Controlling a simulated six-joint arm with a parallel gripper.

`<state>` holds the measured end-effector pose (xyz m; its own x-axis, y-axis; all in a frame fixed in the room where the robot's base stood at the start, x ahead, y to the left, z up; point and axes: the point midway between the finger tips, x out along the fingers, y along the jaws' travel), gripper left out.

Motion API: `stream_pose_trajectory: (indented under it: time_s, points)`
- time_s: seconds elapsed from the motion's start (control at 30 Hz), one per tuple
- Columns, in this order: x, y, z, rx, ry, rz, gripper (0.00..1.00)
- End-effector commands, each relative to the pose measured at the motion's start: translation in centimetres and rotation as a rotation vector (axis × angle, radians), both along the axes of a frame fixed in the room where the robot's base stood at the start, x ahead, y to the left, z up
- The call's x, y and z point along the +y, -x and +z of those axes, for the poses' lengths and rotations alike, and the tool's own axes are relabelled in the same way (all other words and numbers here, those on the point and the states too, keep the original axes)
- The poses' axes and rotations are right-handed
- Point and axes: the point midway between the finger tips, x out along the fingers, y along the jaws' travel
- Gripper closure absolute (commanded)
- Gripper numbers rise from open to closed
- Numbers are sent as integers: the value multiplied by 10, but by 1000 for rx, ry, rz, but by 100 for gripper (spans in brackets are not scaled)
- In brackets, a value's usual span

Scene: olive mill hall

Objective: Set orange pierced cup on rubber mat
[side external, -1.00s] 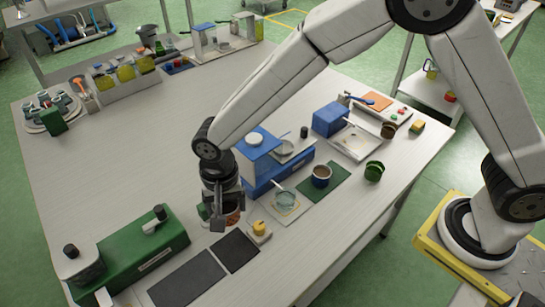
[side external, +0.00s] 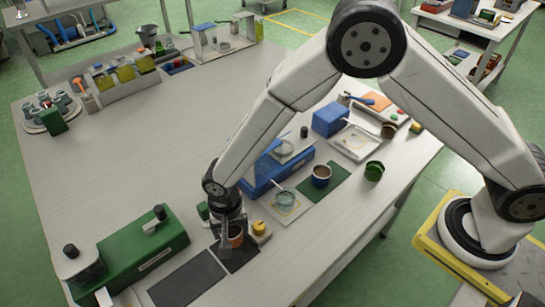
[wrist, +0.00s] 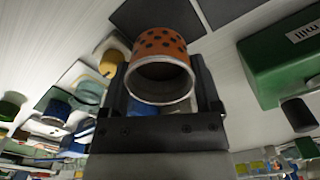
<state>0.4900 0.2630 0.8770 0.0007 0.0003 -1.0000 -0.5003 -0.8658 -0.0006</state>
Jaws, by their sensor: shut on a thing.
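The orange pierced cup (side external: 236,238), with dark holes in its wall, is between the fingers of my gripper (side external: 231,244). In the wrist view, the cup (wrist: 163,58) shows its pale rim and hollow inside facing the camera, and my gripper (wrist: 162,95) has a finger on each side of it. The cup is over the smaller dark mat (side external: 240,262), which also shows behind it in the wrist view (wrist: 130,20). A larger dark mat (side external: 187,280) lies to the left of it. I cannot tell whether the cup touches the mat.
A green machine (side external: 135,250) stands to the left. A yellow knob-like item (side external: 259,228) is close on the right of my gripper. Beyond it are a glass bowl (side external: 286,201), a blue machine (side external: 270,172) and a dark green mat (side external: 335,178) with a blue-and-brown cup (side external: 321,176).

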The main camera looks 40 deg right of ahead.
Motion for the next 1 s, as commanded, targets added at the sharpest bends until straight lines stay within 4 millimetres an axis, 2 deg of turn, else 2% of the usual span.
stream_pose_trajectory:
  time_s: [0.5,1.0]
  points:
    - [0,0,-38,1,1,0,57]
    - [0,0,-45,0,0,0,57]
